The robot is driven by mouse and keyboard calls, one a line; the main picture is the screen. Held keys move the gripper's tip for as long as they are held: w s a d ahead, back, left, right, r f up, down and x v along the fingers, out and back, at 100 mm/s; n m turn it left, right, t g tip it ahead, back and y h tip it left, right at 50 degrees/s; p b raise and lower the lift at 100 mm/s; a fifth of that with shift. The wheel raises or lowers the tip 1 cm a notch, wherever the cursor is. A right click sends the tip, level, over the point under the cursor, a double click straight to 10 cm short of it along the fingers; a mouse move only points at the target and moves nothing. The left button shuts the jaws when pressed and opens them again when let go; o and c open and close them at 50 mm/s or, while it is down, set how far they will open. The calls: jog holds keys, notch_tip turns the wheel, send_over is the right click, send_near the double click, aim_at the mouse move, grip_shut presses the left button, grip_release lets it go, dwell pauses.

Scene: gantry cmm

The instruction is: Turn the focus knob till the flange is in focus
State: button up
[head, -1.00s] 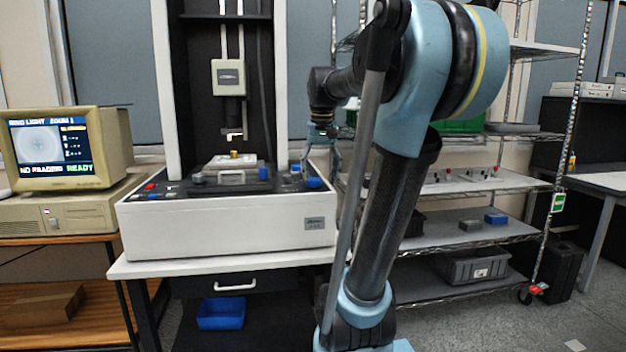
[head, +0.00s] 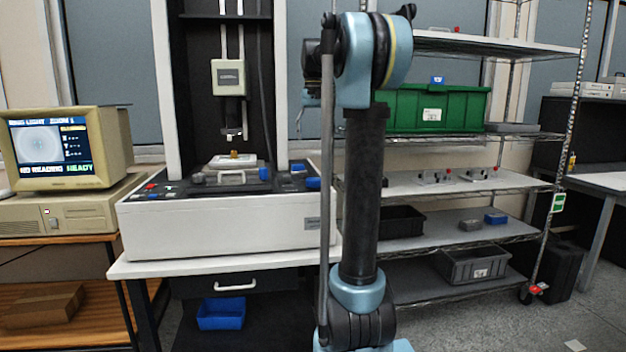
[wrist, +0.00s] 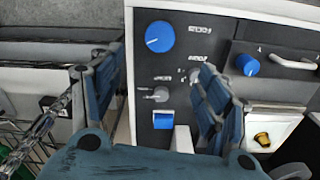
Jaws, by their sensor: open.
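A large round blue knob (wrist: 160,37) with a white pointer line sits on the dark control panel in the wrist view; it also shows at the right front of the machine in the head view (head: 313,183). In the head view my gripper (head: 308,98) is partly hidden by my arm. The small brass flange (head: 235,154) sits on the pale stage plate under the probe; the wrist view shows it too (wrist: 262,139).
The panel also has smaller grey knobs (wrist: 160,95) and a blue switch (wrist: 163,121). The stage has a side blue knob (wrist: 247,65). The monitor (head: 50,148) shows a pale round image and "NO READING". A wire shelf rack (head: 460,185) stands right.

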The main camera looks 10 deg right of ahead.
aim_at(314, 179)
notch_tip(314, 179, down, 16)
jog(key=shift+r, duration=0.1)
dwell(0.5)
jog(key=c, duration=1.1)
